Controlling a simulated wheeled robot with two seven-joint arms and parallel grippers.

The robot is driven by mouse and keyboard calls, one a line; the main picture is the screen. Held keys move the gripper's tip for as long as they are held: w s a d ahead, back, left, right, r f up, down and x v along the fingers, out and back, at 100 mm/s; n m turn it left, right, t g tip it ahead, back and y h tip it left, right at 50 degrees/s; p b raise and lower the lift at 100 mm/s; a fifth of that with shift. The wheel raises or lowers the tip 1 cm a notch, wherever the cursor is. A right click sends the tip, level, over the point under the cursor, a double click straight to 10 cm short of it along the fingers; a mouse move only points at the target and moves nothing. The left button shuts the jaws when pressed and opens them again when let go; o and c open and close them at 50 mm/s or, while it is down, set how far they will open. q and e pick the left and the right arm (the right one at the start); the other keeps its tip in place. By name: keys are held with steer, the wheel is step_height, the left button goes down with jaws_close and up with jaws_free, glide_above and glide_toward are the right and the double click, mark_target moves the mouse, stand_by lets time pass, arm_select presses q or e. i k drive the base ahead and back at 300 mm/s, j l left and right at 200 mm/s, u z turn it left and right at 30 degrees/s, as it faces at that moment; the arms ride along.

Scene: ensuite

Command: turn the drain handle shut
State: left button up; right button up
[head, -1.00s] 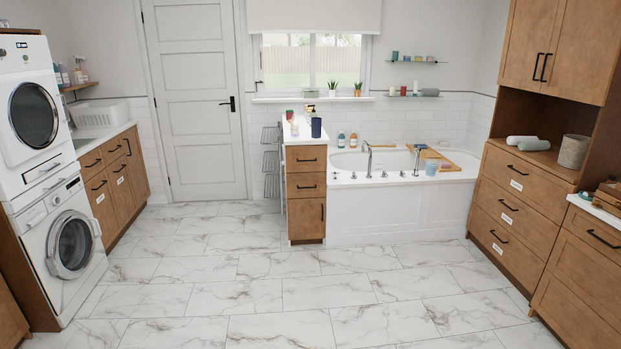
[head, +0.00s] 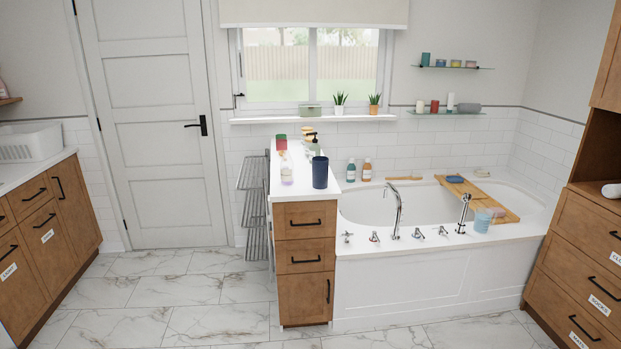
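The bathtub (head: 430,280) stands ahead in the head view, with a row of chrome fittings on its front rim. A tall curved spout (head: 398,208) rises between small handles. A cross-shaped handle (head: 347,237) is at the far left of the row. Another small handle (head: 374,237) is left of the spout, and two more handles (head: 419,233) (head: 442,231) are right of it. A hand shower (head: 464,213) stands at the right end. I cannot tell which one is the drain handle. Neither of my grippers shows in the view.
A wooden drawer cabinet (head: 304,262) with bottles and a dark blue cup (head: 320,172) adjoins the tub's left end. A bath tray (head: 485,203) spans the tub, and a light blue cup (head: 482,220) is on the front rim. The marble floor (head: 190,312) in front is clear.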

mark_target(347, 239)
steer(key=i, duration=1.05)
steer(key=i+z, duration=0.1)
steer(key=i, duration=1)
steer(key=i+j, duration=0.2)
steer(key=i, duration=0.85)
